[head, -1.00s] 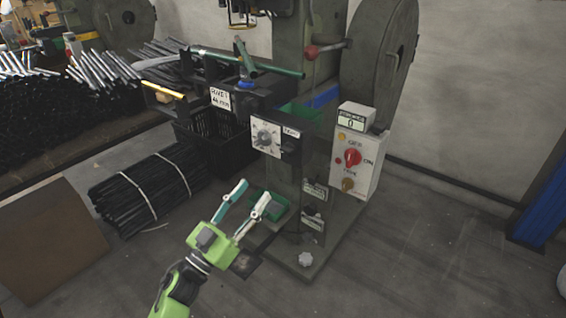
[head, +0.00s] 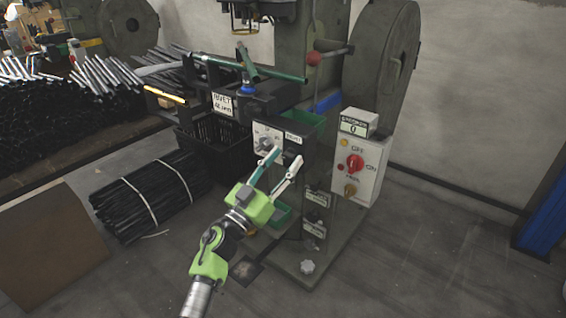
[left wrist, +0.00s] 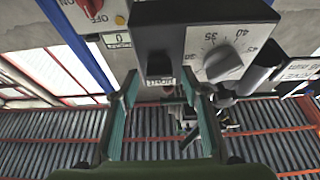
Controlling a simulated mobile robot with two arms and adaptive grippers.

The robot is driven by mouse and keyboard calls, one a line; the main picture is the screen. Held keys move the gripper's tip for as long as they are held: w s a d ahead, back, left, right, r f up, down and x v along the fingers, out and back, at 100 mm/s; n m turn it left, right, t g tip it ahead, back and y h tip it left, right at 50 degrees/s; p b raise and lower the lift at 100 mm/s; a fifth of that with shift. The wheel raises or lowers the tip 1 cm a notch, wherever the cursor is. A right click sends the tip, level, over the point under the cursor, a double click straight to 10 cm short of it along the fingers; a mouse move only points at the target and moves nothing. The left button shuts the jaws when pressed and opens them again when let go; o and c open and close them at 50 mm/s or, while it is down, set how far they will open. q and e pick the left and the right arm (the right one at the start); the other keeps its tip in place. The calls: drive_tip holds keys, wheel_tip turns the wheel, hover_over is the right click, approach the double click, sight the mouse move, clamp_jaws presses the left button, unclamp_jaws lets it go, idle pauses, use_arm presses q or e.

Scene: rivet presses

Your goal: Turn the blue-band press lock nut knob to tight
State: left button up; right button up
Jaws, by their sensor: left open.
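The press (head: 317,160) stands at centre, dark green-grey, with blue parts on it. Its front has a white dial plate with a grey round dial (head: 265,144), marked 35 and 40 in the left wrist view (left wrist: 222,66). Beside the dial is a small black knob (head: 292,147) under a white label; it also shows in the left wrist view (left wrist: 159,66). I cannot read its setting. My left gripper (head: 280,166) is open and empty, its fingertips just in front of and below this knob. In the left wrist view the fingertips (left wrist: 160,90) stand either side of it, apparently not touching.
A white control box (head: 358,165) with a red switch and a counter showing 0 is to the right. A green bin (head: 283,214) sits low behind the gripper. Black rod bundles (head: 150,195) lie left.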

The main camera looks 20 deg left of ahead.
use_arm(q)
drive_tip(key=c, duration=1.1)
